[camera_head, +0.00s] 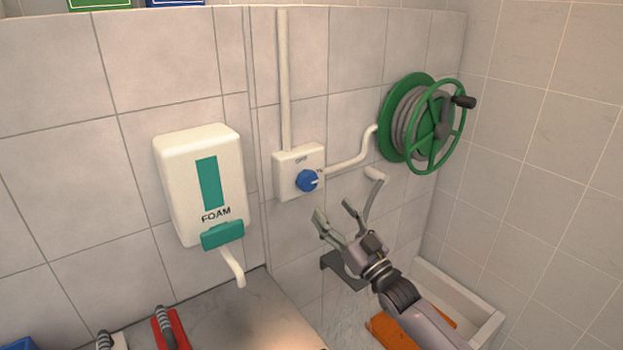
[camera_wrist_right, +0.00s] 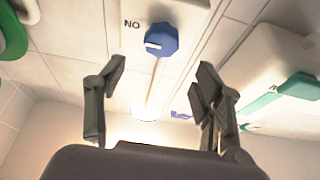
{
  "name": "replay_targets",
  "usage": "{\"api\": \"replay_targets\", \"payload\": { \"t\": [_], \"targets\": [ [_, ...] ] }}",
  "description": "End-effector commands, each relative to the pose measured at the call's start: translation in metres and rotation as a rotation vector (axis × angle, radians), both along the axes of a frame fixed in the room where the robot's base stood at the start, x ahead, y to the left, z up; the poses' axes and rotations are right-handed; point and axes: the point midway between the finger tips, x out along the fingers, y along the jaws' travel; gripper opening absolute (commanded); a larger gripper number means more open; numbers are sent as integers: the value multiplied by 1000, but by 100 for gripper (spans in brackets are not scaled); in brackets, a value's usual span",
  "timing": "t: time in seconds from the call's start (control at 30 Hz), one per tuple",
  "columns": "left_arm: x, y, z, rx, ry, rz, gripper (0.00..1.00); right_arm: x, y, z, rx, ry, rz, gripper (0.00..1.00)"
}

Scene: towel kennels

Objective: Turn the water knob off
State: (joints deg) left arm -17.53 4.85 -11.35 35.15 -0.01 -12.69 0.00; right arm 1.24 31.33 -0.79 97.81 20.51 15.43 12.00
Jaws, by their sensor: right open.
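The blue water knob (camera_head: 307,181) sits on a white box (camera_head: 285,186) on the tiled wall. Its white mark points right, away from the OFF label at the top. In the right wrist view the knob (camera_wrist_right: 163,40) shows ahead, its mark toward upside-down ON lettering. My right gripper (camera_head: 335,211) is open and empty, below and slightly right of the knob in the head view. In the wrist view the knob appears between and beyond the fingers (camera_wrist_right: 160,78), apart from them. My left gripper is not in view.
A white FOAM dispenser (camera_head: 175,190) hangs left of the knob. A green hose reel (camera_head: 408,115) is on the right, with a pipe to the box. A grey spout (camera_head: 375,185) is near my gripper. A white basin (camera_head: 470,305) with an orange item is below.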

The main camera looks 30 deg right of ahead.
Motion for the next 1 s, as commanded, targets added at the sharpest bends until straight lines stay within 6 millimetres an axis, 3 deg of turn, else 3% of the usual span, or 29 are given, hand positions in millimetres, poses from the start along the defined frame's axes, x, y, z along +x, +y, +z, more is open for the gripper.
{"api": "replay_targets", "payload": {
  "t": [0.2,0.43,0.6,0.9,1.0],
  "targets": [
    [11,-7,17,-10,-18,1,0,45,6,23,-1,-2,0,62],
    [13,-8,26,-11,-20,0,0,79,11,35,0,1,0,62],
    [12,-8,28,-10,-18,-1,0,90,13,37,0,3,0,62],
    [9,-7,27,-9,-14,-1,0,92,13,37,0,2,0,62],
    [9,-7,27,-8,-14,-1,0,92,13,37,0,2,0,56]
  ]
}}
